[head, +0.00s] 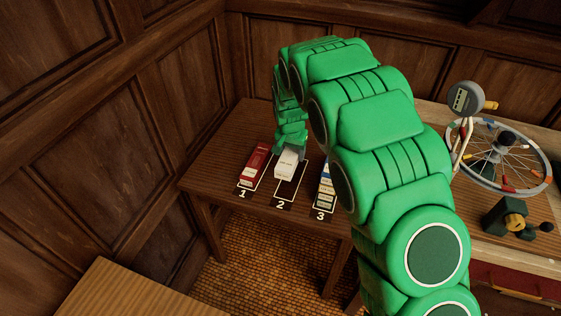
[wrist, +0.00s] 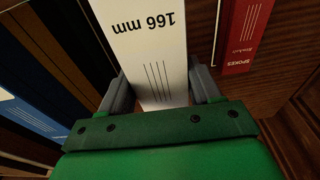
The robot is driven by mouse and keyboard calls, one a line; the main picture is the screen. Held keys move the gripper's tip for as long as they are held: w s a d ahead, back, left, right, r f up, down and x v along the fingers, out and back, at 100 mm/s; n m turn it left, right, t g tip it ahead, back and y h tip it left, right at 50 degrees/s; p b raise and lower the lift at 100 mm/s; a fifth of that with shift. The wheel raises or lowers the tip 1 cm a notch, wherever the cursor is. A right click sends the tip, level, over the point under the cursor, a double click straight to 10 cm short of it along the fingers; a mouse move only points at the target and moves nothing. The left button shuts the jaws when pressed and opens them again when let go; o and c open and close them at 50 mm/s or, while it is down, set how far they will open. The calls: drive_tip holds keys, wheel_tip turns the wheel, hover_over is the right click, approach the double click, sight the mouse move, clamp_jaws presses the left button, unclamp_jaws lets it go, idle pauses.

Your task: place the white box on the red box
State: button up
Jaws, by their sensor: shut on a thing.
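The white box (head: 287,165) is held by my gripper (head: 289,148) at the marked place numbered 2 on the wooden table. In the wrist view the white box (wrist: 150,45), printed "166 mm", is between the two grey fingers of my gripper (wrist: 164,88), which is shut on it. Its underside is hidden, so I cannot tell whether it touches the table. The red box (head: 255,165) lies at the place numbered 1, left of the white box and apart from it. It also shows at the upper right of the wrist view (wrist: 246,35).
The brown table (head: 217,160) has free room left of the red box. Wood-panelled walls close the corner behind.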

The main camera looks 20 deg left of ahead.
drive_tip(key=s+a+r, duration=0.5)
drive_tip(key=s+r, duration=0.2)
drive_tip(key=s, duration=0.4)
hover_over(257, 159)
drive_tip(key=s, duration=0.1)
drive_tip(key=f, duration=0.8)
drive_tip(key=shift+s+d+f, duration=0.2)
drive_tip(key=shift+d+f, duration=0.05)
drive_tip(key=shift+f, duration=0.05)
drive_tip(key=shift+w+a+f, duration=0.25)
drive_tip(key=shift+w+f, duration=0.15)
drive_tip(key=shift+f, duration=1.7)
drive_tip(key=shift+f, duration=0.1)
drive_tip(key=o, duration=1.2)
